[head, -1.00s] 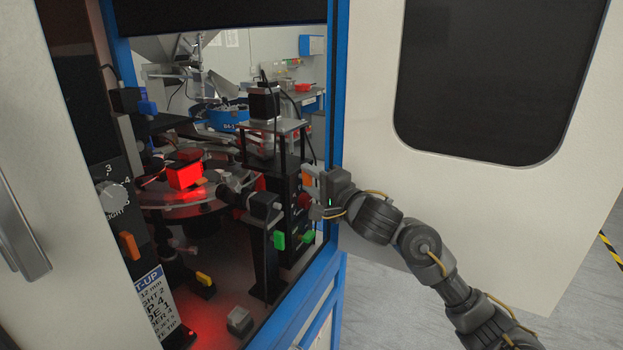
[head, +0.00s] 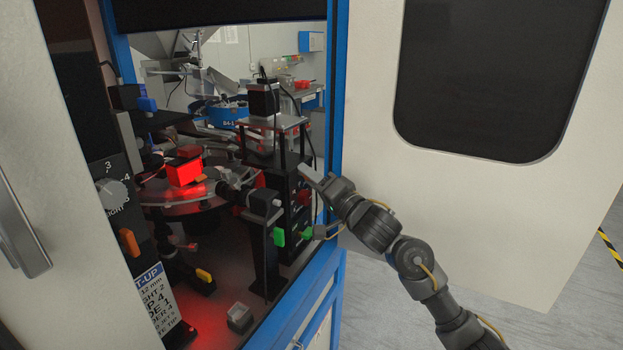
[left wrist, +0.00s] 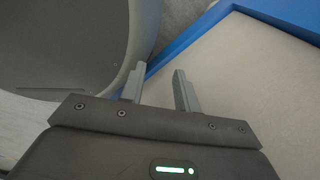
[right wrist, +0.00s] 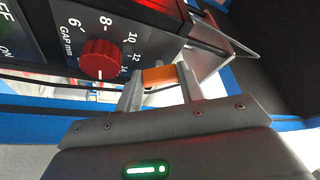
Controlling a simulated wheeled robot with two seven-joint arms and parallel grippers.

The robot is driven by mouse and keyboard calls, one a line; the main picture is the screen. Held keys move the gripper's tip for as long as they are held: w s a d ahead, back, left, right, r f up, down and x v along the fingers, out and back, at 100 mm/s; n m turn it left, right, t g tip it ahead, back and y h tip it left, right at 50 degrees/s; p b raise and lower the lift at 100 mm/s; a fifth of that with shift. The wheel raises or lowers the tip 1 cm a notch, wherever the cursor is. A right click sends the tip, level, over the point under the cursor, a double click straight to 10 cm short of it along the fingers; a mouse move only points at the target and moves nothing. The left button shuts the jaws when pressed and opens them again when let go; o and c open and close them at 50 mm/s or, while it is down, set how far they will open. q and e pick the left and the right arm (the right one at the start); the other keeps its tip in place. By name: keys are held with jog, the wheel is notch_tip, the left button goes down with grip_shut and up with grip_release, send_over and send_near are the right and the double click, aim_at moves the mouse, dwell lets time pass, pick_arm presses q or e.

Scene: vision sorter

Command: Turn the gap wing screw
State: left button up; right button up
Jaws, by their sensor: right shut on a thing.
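The orange gap wing screw (right wrist: 160,78) sits between the fingers of my right gripper (right wrist: 158,92) in the right wrist view, and the gripper is shut on it. Beside it is a red knob (right wrist: 100,60) on a black panel marked "GAP mm" with a number scale. In the head view my right gripper (head: 312,174) is at the black column in the cabinet opening, tilted, and it hides the orange screw. My left gripper (left wrist: 158,92) is open and empty in the left wrist view, over a pale panel; it is not in the head view.
Green wing screws (head: 306,233) sit lower on the stands. A glass disc carries a red-lit block (head: 184,172). The blue door frame (head: 334,120) is close to my right gripper, with the open white door (head: 370,215) to the right. A clear plate (right wrist: 225,40) projects near the screw.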

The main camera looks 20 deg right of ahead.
jog(key=shift+f, duration=0.1)
jog(key=o, duration=1)
jog(key=shift+s, duration=0.1)
jog(key=b+v, duration=0.1)
jog(key=v, duration=0.9)
jog(key=shift+s+d, duration=0.25)
